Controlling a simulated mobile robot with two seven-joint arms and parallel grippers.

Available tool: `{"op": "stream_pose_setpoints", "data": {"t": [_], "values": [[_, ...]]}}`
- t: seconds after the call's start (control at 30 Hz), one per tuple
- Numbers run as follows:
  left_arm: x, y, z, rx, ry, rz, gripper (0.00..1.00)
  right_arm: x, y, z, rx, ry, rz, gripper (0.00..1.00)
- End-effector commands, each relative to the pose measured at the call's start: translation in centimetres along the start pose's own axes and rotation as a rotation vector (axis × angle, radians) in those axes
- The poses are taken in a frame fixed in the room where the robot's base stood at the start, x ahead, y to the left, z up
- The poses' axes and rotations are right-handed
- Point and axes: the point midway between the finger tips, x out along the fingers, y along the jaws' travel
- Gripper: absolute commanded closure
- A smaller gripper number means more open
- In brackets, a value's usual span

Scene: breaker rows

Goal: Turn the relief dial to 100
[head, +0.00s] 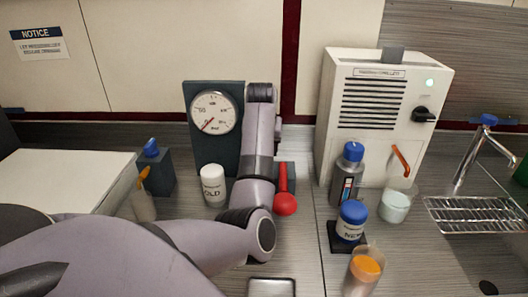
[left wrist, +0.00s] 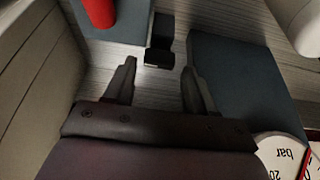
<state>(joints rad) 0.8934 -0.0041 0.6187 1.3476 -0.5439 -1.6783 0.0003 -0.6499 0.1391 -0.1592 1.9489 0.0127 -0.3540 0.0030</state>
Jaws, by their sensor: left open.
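No dial marked as relief can be read in either view. A round white gauge (head: 213,111) with a red needle pointing lower left is on a dark upright panel (head: 228,168). The gauge's edge shows upside down, marked "bar", in the left wrist view (left wrist: 281,157). My left arm stands in front of the panel's right side and hides what is behind it. My left gripper (left wrist: 158,66) is open and empty, its fingers on either side of a gap. A small black block-like part (left wrist: 159,42) lies just beyond the fingertips, apparently untouched; I cannot tell whether it is the dial.
A red lever (head: 284,203) on a grey-blue block is right of my arm. A white jar (head: 213,186) stands before the panel. A white chiller (head: 385,100) with a black knob (head: 424,115), several bottles and a sink rack (head: 475,214) are at right.

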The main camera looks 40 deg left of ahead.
Motion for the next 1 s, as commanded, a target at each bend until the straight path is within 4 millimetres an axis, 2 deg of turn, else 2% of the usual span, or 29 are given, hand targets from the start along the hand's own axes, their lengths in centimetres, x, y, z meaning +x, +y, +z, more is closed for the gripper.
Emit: {"op": "stream_pose_setpoints", "data": {"t": [0.2,0.53,0.57,0.6,0.67,0.7,1.0], "values": [[2.4,-0.1,0.0,-0.001,-0.001,-0.001,0.45,-0.2,0.0,-0.2,0.000,-0.001,0.000,0.57],[2.9,0.0,0.0,-0.001,0.001,0.000,0.45,-0.2,0.0,-0.2,0.000,-0.001,0.000,0.57],[2.9,0.0,0.0,-0.001,0.001,0.000,0.48,-0.2,0.0,-0.2,0.000,-0.001,0.000,0.57],[2.9,0.0,0.0,-0.001,0.001,0.000,0.61,-0.2,0.0,-0.2,0.000,-0.001,0.000,0.57],[2.9,0.0,0.0,-0.001,0.001,-0.001,0.80,-0.2,0.0,-0.2,0.000,-0.001,0.000,0.57],[2.9,0.0,0.0,-0.001,0.001,-0.001,0.86,-0.2,0.0,-0.2,0.000,-0.001,0.000,0.57],[2.8,0.0,0.0,-0.025,0.001,-0.011,0.86,-0.2,0.0,-0.2,0.000,0.000,0.000,0.57]]}}
